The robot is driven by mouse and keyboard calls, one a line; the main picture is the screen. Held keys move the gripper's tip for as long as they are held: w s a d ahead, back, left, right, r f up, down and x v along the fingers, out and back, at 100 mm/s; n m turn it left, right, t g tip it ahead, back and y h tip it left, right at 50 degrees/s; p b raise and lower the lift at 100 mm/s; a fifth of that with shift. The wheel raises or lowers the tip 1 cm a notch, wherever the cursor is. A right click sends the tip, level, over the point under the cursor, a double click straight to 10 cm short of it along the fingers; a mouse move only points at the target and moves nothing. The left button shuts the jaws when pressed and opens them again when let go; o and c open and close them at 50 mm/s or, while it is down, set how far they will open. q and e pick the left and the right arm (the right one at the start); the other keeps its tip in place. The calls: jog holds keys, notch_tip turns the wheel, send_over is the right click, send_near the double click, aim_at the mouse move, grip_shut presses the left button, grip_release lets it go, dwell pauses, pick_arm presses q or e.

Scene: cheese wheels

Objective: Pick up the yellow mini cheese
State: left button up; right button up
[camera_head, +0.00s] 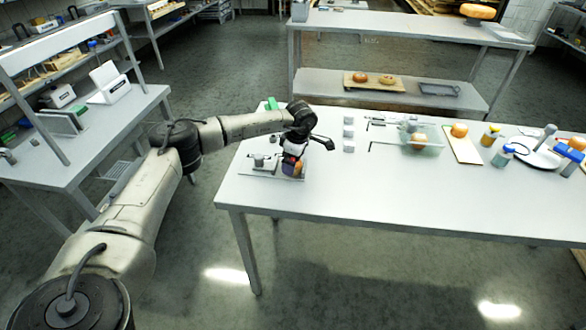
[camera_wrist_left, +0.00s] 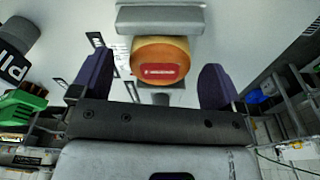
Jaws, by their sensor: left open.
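A small yellow-orange cheese (camera_wrist_left: 160,52) with a red label shows in the left wrist view, between the two purple fingers of my left gripper (camera_wrist_left: 155,84). The fingers are spread wide, with gaps on both sides of the cheese. A light grey block or bar lies just beyond it. In the head view my left gripper (camera_head: 291,163) points down at the table's left end, and part of the orange cheese (camera_head: 299,169) shows beside it. The gripper hides the rest. Whether the fingers are level with the cheese is unclear. My right gripper is not in view.
A grey device (camera_head: 262,163) stands left of the gripper. Several small grey blocks (camera_head: 348,133) stand to its right. A clear tub (camera_head: 432,147), a board (camera_head: 464,151) with an orange cheese (camera_head: 460,130), and jars are farther right. The table's front middle is clear.

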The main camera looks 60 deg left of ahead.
pick_arm(q)
notch_tip(320, 180, down, 2)
jog(key=shift+s+f, duration=0.1)
jog(key=shift+f, duration=0.05)
jog(key=shift+a, duration=0.1)
jog(key=c, duration=1)
